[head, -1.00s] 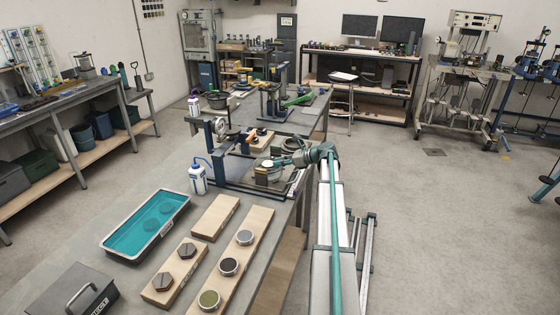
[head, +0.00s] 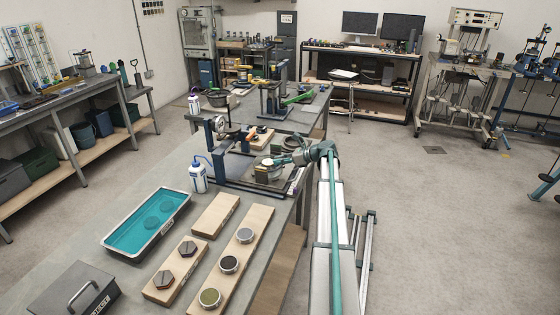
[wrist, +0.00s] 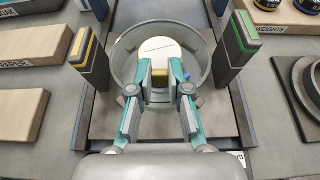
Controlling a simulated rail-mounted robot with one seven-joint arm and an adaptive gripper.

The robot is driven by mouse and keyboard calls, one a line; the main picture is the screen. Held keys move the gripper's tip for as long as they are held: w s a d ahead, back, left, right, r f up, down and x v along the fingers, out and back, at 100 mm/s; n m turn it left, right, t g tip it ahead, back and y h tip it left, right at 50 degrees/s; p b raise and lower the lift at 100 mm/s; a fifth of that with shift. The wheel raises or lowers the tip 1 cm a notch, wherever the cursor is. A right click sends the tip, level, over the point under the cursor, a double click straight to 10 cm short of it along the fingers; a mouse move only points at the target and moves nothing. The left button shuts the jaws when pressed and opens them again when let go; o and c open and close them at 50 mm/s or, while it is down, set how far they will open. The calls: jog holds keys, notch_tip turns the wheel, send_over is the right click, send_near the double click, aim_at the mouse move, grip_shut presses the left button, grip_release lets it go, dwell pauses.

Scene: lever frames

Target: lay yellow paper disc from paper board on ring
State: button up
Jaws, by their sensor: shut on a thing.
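In the wrist view a pale cream-yellow disc (wrist: 160,48) lies flat in front of my fingertips, above or within a round clear-grey ring (wrist: 204,72). A small darker yellow piece (wrist: 160,74) sits between the fingertips at the disc's near edge. My gripper (wrist: 160,82) is shut on it. I cannot tell whether the disc touches the ring. In the head view my gripper (head: 281,161) reaches in from the right over the lever frame, with the pale disc (head: 268,162) at its tip. The ring is hard to make out there.
A post with a yellow stripe (wrist: 90,58) and one with a green stripe (wrist: 236,50) stand close on either side of my gripper. A wash bottle (head: 198,176), a teal bath (head: 147,222) and wooden boards (head: 216,215) stand on the bench nearer the head camera.

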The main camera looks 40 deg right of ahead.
jog(key=shift+f, duration=0.2)
dwell(0.5)
jog(key=o, duration=0.8)
jog(key=shift+o, duration=0.2)
